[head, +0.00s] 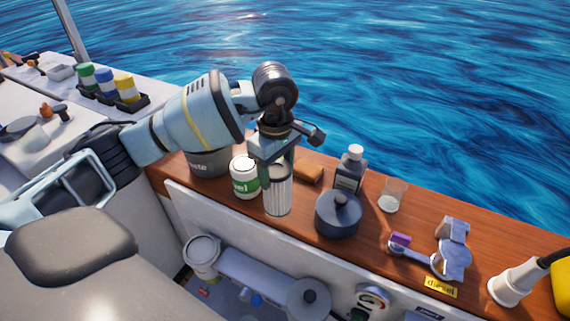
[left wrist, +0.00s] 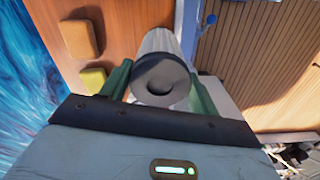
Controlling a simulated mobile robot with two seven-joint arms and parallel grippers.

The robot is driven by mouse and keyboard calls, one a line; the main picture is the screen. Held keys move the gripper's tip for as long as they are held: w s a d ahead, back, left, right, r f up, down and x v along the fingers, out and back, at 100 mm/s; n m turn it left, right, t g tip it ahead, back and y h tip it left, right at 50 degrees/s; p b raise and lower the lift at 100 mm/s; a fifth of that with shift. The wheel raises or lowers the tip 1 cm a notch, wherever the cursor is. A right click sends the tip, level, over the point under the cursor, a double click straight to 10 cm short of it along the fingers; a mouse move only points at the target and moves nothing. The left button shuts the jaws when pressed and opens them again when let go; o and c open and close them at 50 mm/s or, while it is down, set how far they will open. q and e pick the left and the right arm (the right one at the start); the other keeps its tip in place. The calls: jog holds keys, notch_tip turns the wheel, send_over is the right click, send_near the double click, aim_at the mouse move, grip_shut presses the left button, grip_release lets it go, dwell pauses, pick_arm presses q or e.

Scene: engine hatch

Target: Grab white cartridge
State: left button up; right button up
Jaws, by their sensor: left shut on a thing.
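The white cartridge (head: 277,196) is a ribbed white cylinder standing upright at the front edge of the wooden counter in the head view. In the left wrist view the cartridge (left wrist: 162,76) shows its dark round end with a hole in the middle. My left gripper (head: 277,166) is above it, pointing down, with its green fingers on either side of the cartridge's top. The left gripper (left wrist: 160,88) is shut on the cartridge. Whether the cartridge's base touches the counter is hard to tell. My right gripper is not in view.
A white can with a green label (head: 245,177) stands close left of the cartridge, and a dark lidded pot (head: 338,215) close right. A dark bottle (head: 350,170), a glass (head: 392,195) and an orange-brown block (head: 308,172) stand behind. A white bucket (head: 202,256) is below the counter.

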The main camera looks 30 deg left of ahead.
pick_arm(q)
jog(key=s+r, duration=0.1)
jog(key=s, duration=1.1)
jog(key=shift+s+a+b, duration=0.2)
jog(key=shift+a+b, duration=0.1)
jog(key=shift+b, duration=0.15)
